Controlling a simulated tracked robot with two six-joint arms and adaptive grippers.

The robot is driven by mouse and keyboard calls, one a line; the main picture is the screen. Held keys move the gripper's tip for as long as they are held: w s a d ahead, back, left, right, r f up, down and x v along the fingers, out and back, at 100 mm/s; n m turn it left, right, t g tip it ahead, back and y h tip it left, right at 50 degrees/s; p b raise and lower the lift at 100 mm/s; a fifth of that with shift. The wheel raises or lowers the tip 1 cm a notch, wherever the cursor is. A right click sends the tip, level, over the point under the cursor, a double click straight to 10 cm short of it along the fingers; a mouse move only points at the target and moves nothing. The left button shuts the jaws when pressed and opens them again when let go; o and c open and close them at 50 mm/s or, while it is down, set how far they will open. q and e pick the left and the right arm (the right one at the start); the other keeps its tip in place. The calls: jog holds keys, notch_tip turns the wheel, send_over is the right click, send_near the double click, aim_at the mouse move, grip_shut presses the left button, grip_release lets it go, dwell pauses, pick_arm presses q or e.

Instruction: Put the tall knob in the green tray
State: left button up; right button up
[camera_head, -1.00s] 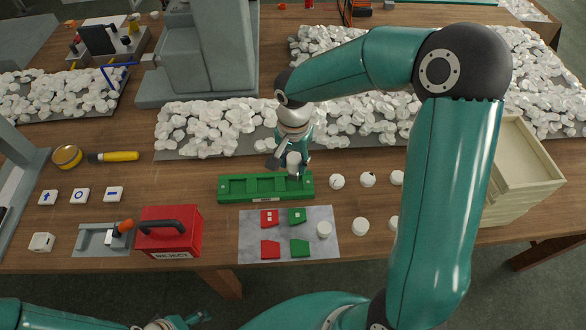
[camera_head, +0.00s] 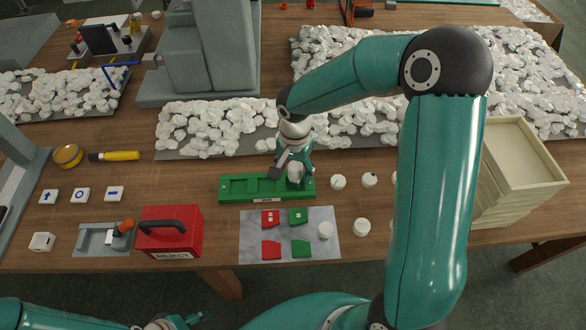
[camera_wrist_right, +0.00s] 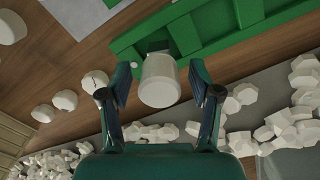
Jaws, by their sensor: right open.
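The tall knob (camera_head: 295,173) is a white cylinder at the right end of the green tray (camera_head: 243,196). In the right wrist view the knob (camera_wrist_right: 160,80) stands between the two fingers of my right gripper (camera_wrist_right: 160,106), with gaps on both sides. That gripper is open around it, and it shows above the tray in the head view (camera_head: 292,171). The knob's base overlaps the tray's right end compartment; its exact seating is hidden. The tray's other compartments look empty. My left gripper (camera_head: 182,322) is at the bottom edge, too cropped to judge.
Several other white knobs (camera_head: 338,182) stand right of the tray. A grey mat (camera_head: 285,232) with red and green pieces lies in front, beside the red reject box (camera_head: 170,228). White parts (camera_head: 215,122) are piled behind. Stacked cream trays (camera_head: 520,165) stand right.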

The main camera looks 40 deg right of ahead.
notch_tip(320, 180, up, 12)
dwell(0.6)
dwell(0.5)
